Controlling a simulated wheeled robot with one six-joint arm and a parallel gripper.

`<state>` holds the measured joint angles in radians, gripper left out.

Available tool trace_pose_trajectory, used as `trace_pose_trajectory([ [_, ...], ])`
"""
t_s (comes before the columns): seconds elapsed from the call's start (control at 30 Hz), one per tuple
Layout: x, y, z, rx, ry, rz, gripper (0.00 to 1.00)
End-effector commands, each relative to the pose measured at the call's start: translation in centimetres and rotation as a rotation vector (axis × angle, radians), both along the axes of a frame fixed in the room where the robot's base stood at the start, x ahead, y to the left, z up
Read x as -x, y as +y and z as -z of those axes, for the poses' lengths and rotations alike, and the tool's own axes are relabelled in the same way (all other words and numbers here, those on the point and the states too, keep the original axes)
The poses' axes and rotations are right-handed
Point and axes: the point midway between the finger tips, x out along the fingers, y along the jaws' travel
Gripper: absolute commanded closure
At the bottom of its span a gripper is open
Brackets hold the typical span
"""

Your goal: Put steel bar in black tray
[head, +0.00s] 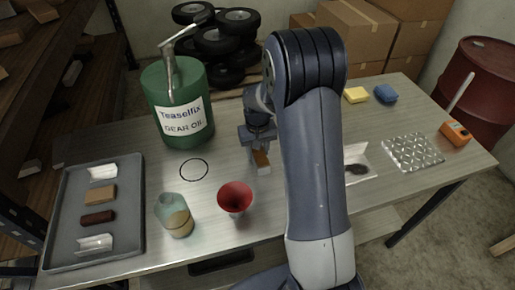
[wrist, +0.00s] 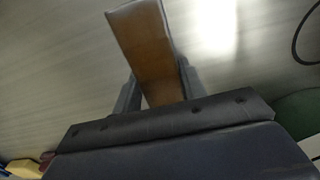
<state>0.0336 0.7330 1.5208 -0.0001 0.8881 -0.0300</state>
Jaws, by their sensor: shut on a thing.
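My gripper (head: 259,148) is over the middle of the table, shut on a short bar (head: 263,168), which I take as the steel bar. The bar looks grey with a brownish face. In the wrist view the bar (wrist: 145,35) sticks out from between my gripper's fingers (wrist: 158,88), with bright edges and a brown face. I cannot tell how high it is above the table. The black tray (head: 71,188), dark grey in the picture, lies at the table's left end. It holds two silvery pieces, a brown block and a dark red piece. My gripper is right of the tray.
A green gear oil can (head: 178,128) stands at the back left. A glass jar (head: 174,215) and a red funnel (head: 235,199) stand between tray and gripper. A black ring (head: 194,160) lies flat. An orange meter (head: 455,133) and bubble sheet (head: 412,151) are at right.

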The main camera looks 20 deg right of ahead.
Motion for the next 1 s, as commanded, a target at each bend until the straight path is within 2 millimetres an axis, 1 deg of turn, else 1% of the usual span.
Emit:
trace_pose_trajectory([
  [0.07, -0.2, 0.0, 0.1, 0.0, -0.005, 0.0, 1.0],
  [0.1, 0.0, 0.0, 0.3, 0.0, 0.0, 0.0, 0.59],
  [0.33, 0.0, 0.0, 0.2, 0.0, 0.0, 0.0, 0.4],
  [0.37, 0.0, 0.0, 0.2, 0.0, 0.0, 0.0, 0.38],
  [0.6, 0.0, 0.0, 0.1, 0.0, 0.0, 0.0, 0.38],
  [0.73, -0.1, 0.0, -0.8, 0.0, -0.004, 0.0, 0.38],
  [0.87, -0.1, 0.0, -3.1, 0.0, -0.006, 0.0, 0.38],
  [1.0, -0.1, 0.0, -6.3, 0.0, -0.006, 0.0, 0.38],
])
